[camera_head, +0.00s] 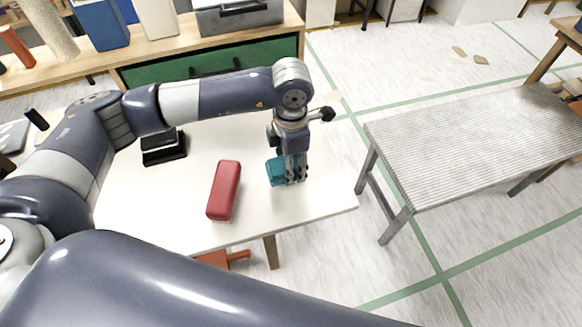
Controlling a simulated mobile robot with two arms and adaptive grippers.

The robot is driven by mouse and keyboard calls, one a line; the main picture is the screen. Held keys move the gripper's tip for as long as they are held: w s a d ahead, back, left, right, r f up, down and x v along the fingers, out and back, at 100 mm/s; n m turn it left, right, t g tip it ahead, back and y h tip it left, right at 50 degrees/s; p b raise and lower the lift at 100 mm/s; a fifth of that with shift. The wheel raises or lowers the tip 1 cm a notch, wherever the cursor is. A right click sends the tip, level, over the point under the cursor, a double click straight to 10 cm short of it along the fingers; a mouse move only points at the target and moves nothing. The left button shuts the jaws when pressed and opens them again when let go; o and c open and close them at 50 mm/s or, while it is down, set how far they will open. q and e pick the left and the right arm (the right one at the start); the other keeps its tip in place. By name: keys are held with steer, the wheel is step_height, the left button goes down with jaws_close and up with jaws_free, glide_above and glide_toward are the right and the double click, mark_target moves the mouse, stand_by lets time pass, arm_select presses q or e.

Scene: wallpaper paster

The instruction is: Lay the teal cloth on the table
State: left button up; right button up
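The teal cloth (276,171) is a small folded-looking bundle over the right part of the white table (188,228). My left gripper (296,180) points down at the cloth, with its fingers at the cloth's right side. The fingers look close together and overlap the cloth, but I cannot tell how firmly they grip it. Whether the cloth touches the table top is also unclear. My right gripper is not in view; a large dark arm link of mine fills the bottom of the picture.
A red box-like object (224,190) lies on the table left of the cloth. A black device (163,148) stands farther back. A grey ribbed bench (470,140) stands apart on the right. A wooden cabinet with green drawers (150,72) is behind. The table's front right corner is clear.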

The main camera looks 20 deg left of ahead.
arm_select(q)
step_height(320, 180, down, 3)
steer(key=shift+d+f+p, duration=0.1)
steer(key=shift+p, duration=0.35)
steer(key=shift+f, duration=0.25)
steer(key=o, duration=1.1)
steer(key=shift+r, duration=0.25)
step_height(320, 180, up, 12)
steer(key=shift+f+b, duration=0.1)
steer(key=shift+b, duration=0.9)
